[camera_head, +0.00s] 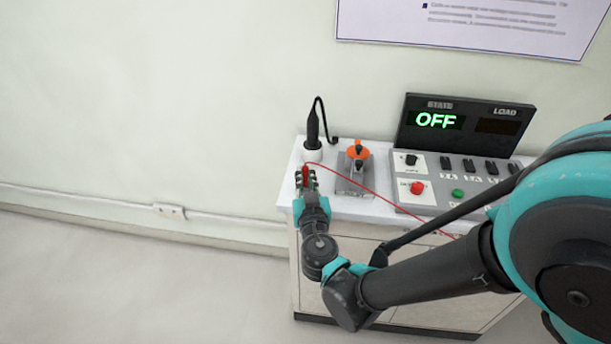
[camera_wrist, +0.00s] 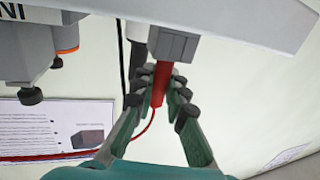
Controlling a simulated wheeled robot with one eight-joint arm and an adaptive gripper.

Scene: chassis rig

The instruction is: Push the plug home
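A red plug (camera_wrist: 161,84) with a thin red lead stands between the fingers of my gripper (camera_wrist: 164,92) in the wrist view. The fingers lie close along both sides of it and appear shut on it. The plug's far end meets a grey block (camera_wrist: 174,44); how deep it sits in the block cannot be told. In the head view my gripper (camera_head: 306,180) is at the bench's left front corner, with a bit of the red plug (camera_head: 305,172) showing between the fingers. The block is not clear there.
A black handheld tool (camera_head: 313,130) stands in a white holder (camera_head: 312,155) just behind my gripper. A clamp with an orange part (camera_head: 358,151) is to the right. The control panel's display (camera_head: 437,121) reads OFF. The red lead (camera_head: 375,191) crosses the white bench (camera_head: 288,195).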

